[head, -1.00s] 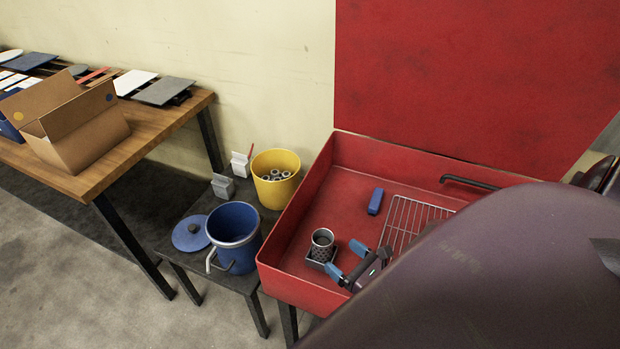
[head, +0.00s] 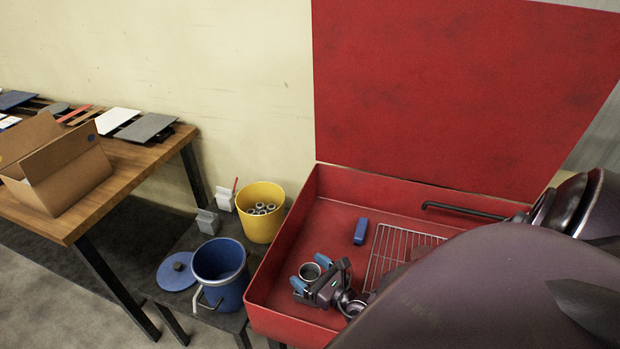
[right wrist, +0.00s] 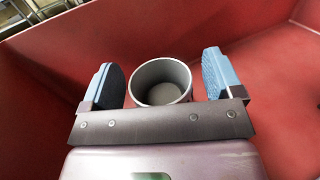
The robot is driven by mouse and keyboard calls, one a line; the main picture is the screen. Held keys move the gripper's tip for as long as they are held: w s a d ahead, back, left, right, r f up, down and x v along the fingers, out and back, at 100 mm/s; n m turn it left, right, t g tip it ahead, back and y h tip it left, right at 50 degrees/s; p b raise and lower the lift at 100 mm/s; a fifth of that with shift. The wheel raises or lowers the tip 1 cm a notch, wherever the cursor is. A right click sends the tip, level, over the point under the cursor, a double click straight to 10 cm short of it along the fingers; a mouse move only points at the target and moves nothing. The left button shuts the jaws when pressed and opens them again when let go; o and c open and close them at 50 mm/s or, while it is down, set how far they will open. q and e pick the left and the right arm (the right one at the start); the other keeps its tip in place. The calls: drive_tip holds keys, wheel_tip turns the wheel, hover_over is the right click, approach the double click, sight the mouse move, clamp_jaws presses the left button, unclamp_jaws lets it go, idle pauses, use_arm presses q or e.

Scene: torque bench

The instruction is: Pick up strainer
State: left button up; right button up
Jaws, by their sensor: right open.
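The strainer (head: 309,270) is a grey metal cylindrical cup in the left part of the red basin (head: 285,312). In the right wrist view the strainer (right wrist: 162,72) is open at the top and stands between the two blue finger pads, with a gap on each side. My right gripper (head: 311,273) is open, its fingers on either side of the strainer. The gripper body hides the strainer's lower part and what it stands on in the head view. My left gripper is not in view.
A blue block (head: 361,231) and a wire rack (head: 400,248) lie in the basin right of the strainer. Outside the left wall stand a blue pot (head: 222,275) and a yellow bucket (head: 261,213).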

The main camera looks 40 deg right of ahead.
drive_tip(key=shift+c, duration=0.3)
drive_tip(key=c, duration=1.2)
drive_tip(key=shift+c, duration=0.2)
